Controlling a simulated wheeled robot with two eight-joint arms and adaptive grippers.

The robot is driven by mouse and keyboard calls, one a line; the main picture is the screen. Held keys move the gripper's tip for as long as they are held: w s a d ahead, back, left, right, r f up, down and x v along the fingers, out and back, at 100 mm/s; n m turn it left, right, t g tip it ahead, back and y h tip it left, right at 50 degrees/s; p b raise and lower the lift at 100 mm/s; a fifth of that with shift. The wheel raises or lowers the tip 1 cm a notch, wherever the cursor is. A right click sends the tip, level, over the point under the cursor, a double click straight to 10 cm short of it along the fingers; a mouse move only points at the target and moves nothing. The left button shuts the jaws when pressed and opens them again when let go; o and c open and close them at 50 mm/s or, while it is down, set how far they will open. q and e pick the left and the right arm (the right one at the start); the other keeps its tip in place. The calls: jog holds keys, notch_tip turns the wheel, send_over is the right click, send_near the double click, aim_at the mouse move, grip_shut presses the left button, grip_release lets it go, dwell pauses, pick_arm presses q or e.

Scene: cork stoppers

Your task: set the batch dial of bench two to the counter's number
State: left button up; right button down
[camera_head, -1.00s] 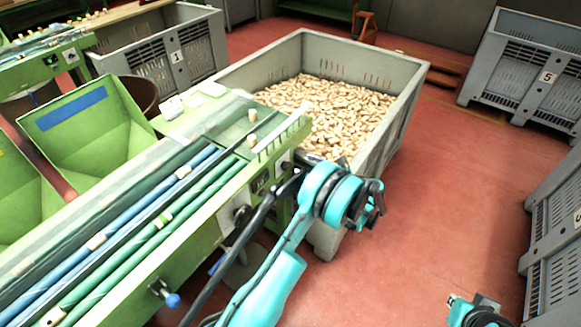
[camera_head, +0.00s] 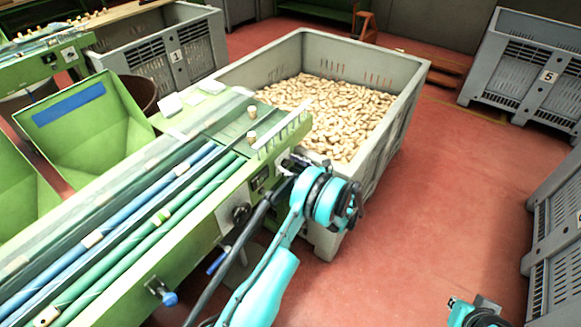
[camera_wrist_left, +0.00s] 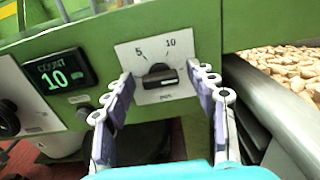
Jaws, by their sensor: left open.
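The batch dial (camera_wrist_left: 160,77) is a black knob on a white plate (camera_wrist_left: 130,54) marked 5 and 10, on the green front panel of the bench. I cannot tell which number it points at. Left of it, the counter (camera_wrist_left: 57,76) reads COUNT 10 in green digits. My left gripper (camera_wrist_left: 163,84) is open, with one finger on each side of the knob and apart from it as far as I can see. In the head view, the left gripper (camera_head: 291,163) is at the bench's end, and the dial is hidden behind it.
A large grey crate (camera_head: 415,80) full of corks stands just beyond the bench end; its rim (camera_wrist_left: 265,95) passes close right of my left gripper. The bench (camera_head: 190,250) carries blue and green rollers with corks. Red floor (camera_head: 450,200) is clear to the right.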

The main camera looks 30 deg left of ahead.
pick_arm(q)
jog(key=c, duration=1.2)
jog(key=shift+o, duration=0.2)
jog(key=shift+n, duration=0.3)
jog(key=n, duration=0.5)
jog(key=shift+s+n, duration=0.1)
jog(key=shift+n, duration=0.2)
jog(key=n, duration=0.5)
jog(key=shift+f, duration=0.1)
jog(key=shift+n, duration=0.4)
